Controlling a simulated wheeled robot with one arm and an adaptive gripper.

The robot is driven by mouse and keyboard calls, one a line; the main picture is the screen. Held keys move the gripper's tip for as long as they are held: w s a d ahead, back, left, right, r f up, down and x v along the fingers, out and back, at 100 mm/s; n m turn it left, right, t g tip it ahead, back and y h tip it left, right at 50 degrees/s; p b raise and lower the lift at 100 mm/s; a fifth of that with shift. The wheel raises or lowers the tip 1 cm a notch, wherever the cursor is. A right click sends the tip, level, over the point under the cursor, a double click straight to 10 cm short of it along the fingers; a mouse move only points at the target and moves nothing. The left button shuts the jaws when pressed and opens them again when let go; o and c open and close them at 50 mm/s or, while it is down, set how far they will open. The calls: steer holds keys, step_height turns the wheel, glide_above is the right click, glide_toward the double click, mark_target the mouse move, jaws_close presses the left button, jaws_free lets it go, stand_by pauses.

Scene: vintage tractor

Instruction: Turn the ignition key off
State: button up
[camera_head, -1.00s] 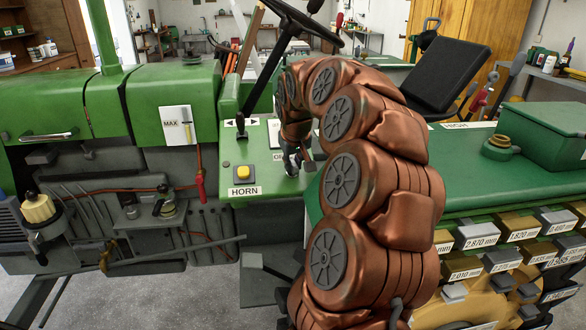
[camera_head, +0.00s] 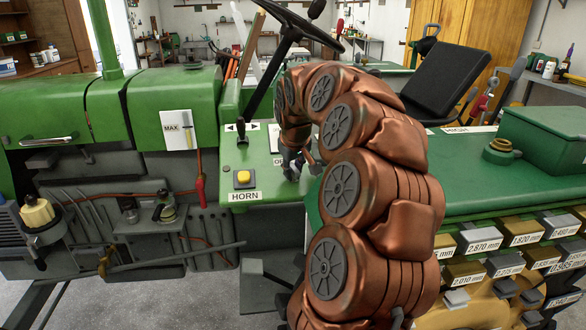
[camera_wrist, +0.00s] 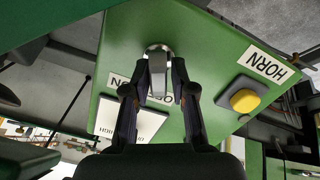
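The ignition key (camera_wrist: 157,75) shows in the wrist view as a grey upright piece on a round silver lock in the green panel (camera_wrist: 205,55). My gripper (camera_wrist: 158,78) has its two black fingertips on either side of the key. The fingers are close to it, but I cannot tell whether they press on it. A white label beside the key is partly hidden behind the fingers. In the head view my gripper (camera_head: 292,168) is at the green panel (camera_head: 262,158), below the steering wheel; the key is hidden there.
The yellow horn button (camera_head: 243,177) is left of my gripper, above the HORN label (camera_head: 245,196). A black lever (camera_head: 242,135) stands up the panel. The steering wheel (camera_head: 300,22) is above. The black seat (camera_head: 440,80) is to the right.

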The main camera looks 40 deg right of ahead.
steer(key=shift+o, duration=1.2)
steer(key=shift+f, duration=0.2)
steer(key=shift+r, duration=0.1)
steer(key=shift+r, duration=0.2)
steer(key=v, duration=1.1)
steer(key=shift+a+r, duration=0.15)
steer(key=shift+r, duration=0.05)
steer(key=shift+s, duration=0.1)
